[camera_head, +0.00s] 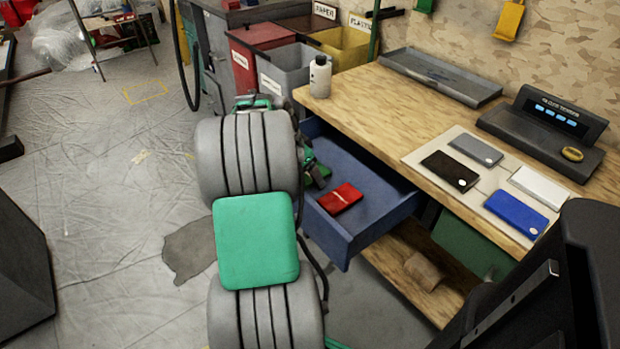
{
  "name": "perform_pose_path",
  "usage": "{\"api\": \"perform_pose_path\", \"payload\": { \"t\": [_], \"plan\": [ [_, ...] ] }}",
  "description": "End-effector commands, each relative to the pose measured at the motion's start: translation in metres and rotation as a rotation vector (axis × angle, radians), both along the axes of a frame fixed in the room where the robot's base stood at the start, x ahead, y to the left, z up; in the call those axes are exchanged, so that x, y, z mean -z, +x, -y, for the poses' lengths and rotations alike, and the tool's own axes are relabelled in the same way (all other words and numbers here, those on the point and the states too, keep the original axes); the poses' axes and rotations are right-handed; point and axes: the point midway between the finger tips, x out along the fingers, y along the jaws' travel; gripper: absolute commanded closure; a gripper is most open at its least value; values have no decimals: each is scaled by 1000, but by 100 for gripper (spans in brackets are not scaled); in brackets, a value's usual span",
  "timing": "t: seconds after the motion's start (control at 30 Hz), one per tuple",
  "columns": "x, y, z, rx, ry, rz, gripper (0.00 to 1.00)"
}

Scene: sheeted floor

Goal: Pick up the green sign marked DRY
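I cannot make out a green sign marked DRY, and no such lettering is readable here. My arm, with grey segments and a green pad, rises through the middle of the view and hides part of the floor and the drawer's left side. My gripper (316,174) seems to be the small dark part at the drawer's left side, mostly hidden behind the arm. Its fingers are not clear, so I cannot tell whether it is open or holds anything.
The open blue drawer (372,217) holds a red wallet (340,198). On the wooden workbench (395,112) are a white bottle (320,77), a grey tray (441,78), several wallets and a dark display device (545,125). Labelled bins (288,72) stand behind. Floor at left is mostly clear.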

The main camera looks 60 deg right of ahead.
Motion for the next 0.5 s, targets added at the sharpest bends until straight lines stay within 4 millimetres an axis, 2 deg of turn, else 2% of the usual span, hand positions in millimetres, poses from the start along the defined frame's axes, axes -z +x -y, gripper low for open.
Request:
{"api": "perform_pose_path", "payload": {
  "t": [0.13,0.5],
  "plan": [
    [-1,0,0,1,0,0,17],
    [-1,-1,0,1,0,0,47]
  ]
}}
